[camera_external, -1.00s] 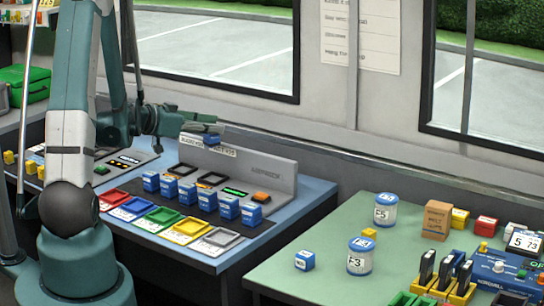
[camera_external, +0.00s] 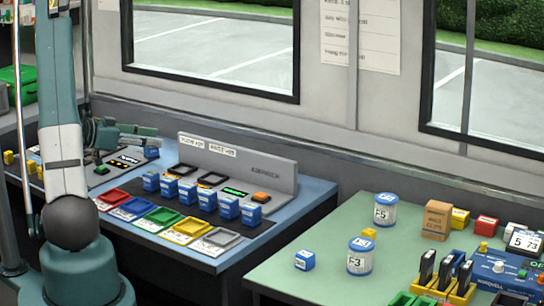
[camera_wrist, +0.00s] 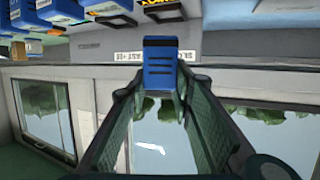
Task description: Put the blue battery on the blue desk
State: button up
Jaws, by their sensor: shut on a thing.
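My gripper (camera_external: 148,141) is shut on a blue battery (camera_external: 152,152) at the back left part of the blue desk (camera_external: 318,187). In the wrist view the battery (camera_wrist: 160,68) sits between the two fingertips, with dark stripes on its face. In the external view the battery shows at the fingertips, just left of the grey panel; I cannot tell whether it touches the desk. Several similar blue batteries (camera_external: 188,194) stand in a row on the desk.
Coloured trays (camera_external: 160,218) line the desk's front edge. The upright grey panel (camera_external: 240,168) stands at its back. The green table (camera_external: 330,235) at right holds cans (camera_external: 360,256), a small blue box (camera_external: 305,260) and a brown box (camera_external: 436,220).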

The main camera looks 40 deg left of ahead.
jog(key=s+a, duration=0.3)
jog(key=s, duration=0.1)
jog(key=shift+s+a+f+b, duration=0.3)
jog(key=shift+s+f+b, duration=0.05)
jog(key=shift+s+b, duration=0.05)
jog(key=shift+f, duration=0.15)
jog(key=shift+f+b, duration=1.7)
jog(key=shift+f, duration=1.55)
jog(key=shift+f+b, duration=0.45)
jog(key=shift+f, duration=0.05)
jog(key=o, duration=1.1)
jog(key=shift+r, duration=0.1)
jog(key=shift+v, duration=6)
